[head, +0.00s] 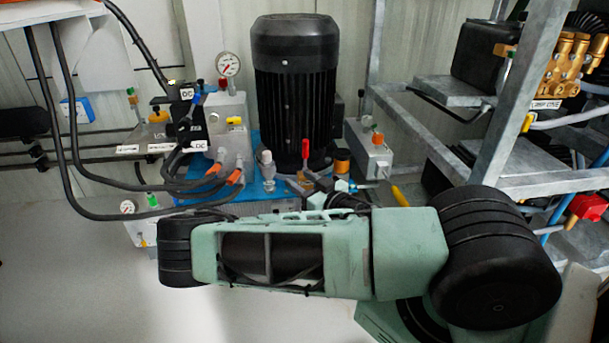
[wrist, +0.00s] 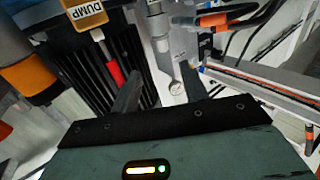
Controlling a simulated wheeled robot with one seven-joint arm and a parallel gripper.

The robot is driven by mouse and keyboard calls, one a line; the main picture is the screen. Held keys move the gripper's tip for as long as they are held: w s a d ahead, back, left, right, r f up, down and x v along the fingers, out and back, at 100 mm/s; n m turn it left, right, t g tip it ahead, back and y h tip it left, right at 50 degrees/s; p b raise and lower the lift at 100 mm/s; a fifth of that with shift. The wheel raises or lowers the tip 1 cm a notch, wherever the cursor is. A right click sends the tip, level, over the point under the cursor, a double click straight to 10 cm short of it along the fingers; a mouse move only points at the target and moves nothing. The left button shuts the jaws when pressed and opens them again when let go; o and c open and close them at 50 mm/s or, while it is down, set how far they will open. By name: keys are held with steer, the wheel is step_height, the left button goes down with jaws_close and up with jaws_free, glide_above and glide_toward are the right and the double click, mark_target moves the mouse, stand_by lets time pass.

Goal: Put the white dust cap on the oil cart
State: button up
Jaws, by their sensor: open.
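A small whitish cylindrical fitting (head: 265,158) stands on the blue top of the unit in front of the black motor. I cannot tell if it is the white dust cap. In the wrist view, a pale grey-white fitting (wrist: 160,42) lies ahead of and between the fingers of my gripper (wrist: 162,74). The gripper is open, with nothing visibly held between its fingers. In the head view, my arm hides much of the gripper and the unit's front. I cannot make out which thing is the oil cart.
The black motor (head: 295,85) stands behind. Black hoses (head: 75,170) hang at the left. A metal frame (head: 510,100) stands at the right.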

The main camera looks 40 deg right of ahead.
steer(key=shift+s, duration=0.25)
